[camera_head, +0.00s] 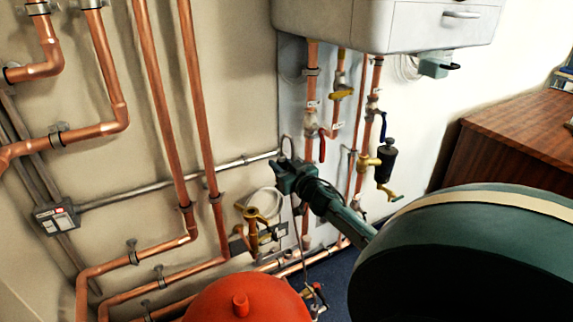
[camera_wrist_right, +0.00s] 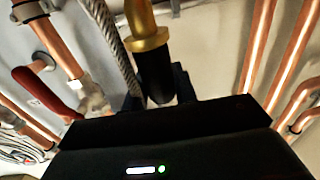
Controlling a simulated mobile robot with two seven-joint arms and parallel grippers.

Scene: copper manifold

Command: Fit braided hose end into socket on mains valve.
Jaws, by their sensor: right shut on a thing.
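My right gripper (camera_head: 285,166) is in front of the wall pipes, left of the red-handled valve (camera_head: 321,148). In the right wrist view the gripper (camera_wrist_right: 160,92) is shut on a black sleeve (camera_wrist_right: 154,72) with a brass collar (camera_wrist_right: 149,40), apparently the hose end. The grey braided hose (camera_wrist_right: 112,38) runs beside it. In the head view a thin hose loop (camera_head: 284,142) rises above the gripper and hangs below it. A brass valve (camera_head: 254,222) stands low on the wall; I cannot tell whether it is the mains valve, and no socket is clear. My left gripper is not in view.
Copper pipes (camera_head: 160,95) cover the wall left of the gripper. A white boiler (camera_head: 390,25) hangs above. An orange-red rounded vessel (camera_head: 242,300) stands at the bottom. A black filter (camera_head: 386,163) hangs on the right, before a wooden cabinet (camera_head: 515,135).

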